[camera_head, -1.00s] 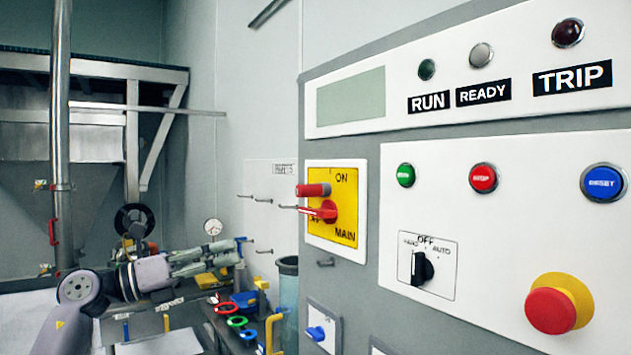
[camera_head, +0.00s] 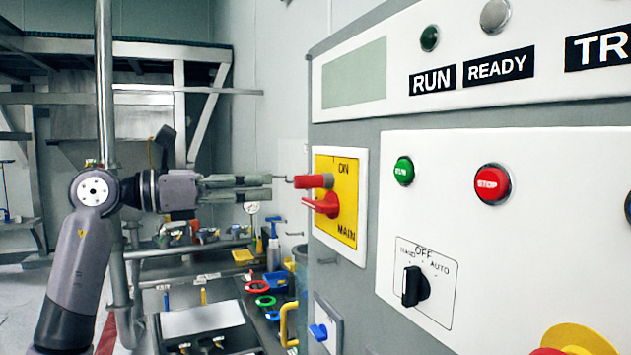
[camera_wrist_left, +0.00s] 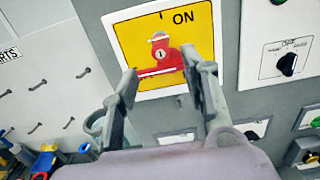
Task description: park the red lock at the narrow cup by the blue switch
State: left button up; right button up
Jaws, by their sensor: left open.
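The red lock (camera_head: 314,181) is a small red cylinder at the red switch handle (camera_head: 322,205) on the yellow MAIN plate (camera_head: 349,222). My left gripper (camera_head: 271,187) is open and empty, level with the lock and just left of it, apparently not touching. In the left wrist view the lock (camera_wrist_left: 161,54) shows its keyhole end beyond and between the open fingertips (camera_wrist_left: 167,76). The blue switch (camera_head: 318,332) is low on the panel. A tall, greenish cylinder (camera_head: 301,262) stands behind the panel's left edge, partly hidden; I cannot tell if it is the narrow cup. My right gripper is out of view.
The panel carries a black selector knob (camera_head: 413,287) and a red-and-yellow stop button (camera_head: 585,340). A bench with coloured rings (camera_head: 258,286), a white sheet (camera_head: 202,318) and a yellow handle (camera_head: 287,325) lies below my left arm. Hooks (camera_wrist_left: 84,72) stick out of the wall.

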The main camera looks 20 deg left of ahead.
aim_at(294, 181)
pick_arm(q)
jog(key=p+x, duration=0.3)
jog(key=x, duration=0.5)
jog(key=shift+w+d+p, duration=0.3)
jog(key=shift+w+d, duration=0.25)
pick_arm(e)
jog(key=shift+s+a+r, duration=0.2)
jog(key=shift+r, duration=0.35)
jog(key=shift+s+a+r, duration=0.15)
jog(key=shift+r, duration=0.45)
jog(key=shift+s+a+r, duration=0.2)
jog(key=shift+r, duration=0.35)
pick_arm(q)
jog(key=shift+c, duration=0.2)
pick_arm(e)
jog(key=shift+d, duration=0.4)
pick_arm(q)
jog(key=shift+f, duration=0.1)
grip_shut()
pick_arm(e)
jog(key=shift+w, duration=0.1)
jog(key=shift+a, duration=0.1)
